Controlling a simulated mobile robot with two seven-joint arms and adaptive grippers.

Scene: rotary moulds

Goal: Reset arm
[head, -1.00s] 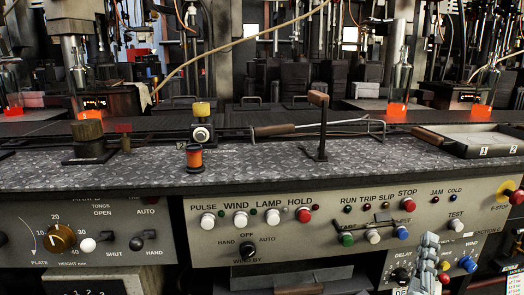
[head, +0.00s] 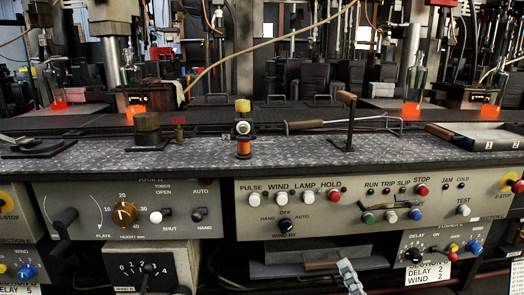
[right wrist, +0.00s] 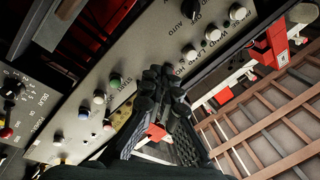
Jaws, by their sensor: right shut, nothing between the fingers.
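My right gripper (head: 350,277) shows at the bottom of the head view, low in front of the control panel (head: 355,188). In the right wrist view my right gripper (right wrist: 165,80) is shut and empty, with dark fingers together. The panel's switches and buttons (right wrist: 115,80) lie beyond it; I cannot tell contact with any of them. An upright lever with a wooden grip (head: 347,98) stands on the patterned metal bench top (head: 290,155), well above the gripper. My left gripper is in neither view.
A numbered tray (head: 490,144) is at right. Below the panel, a wooden handle (head: 322,266) sticks out. Red-and-white fittings (right wrist: 270,45) and a brown grid (right wrist: 270,115) lie right of the wrist.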

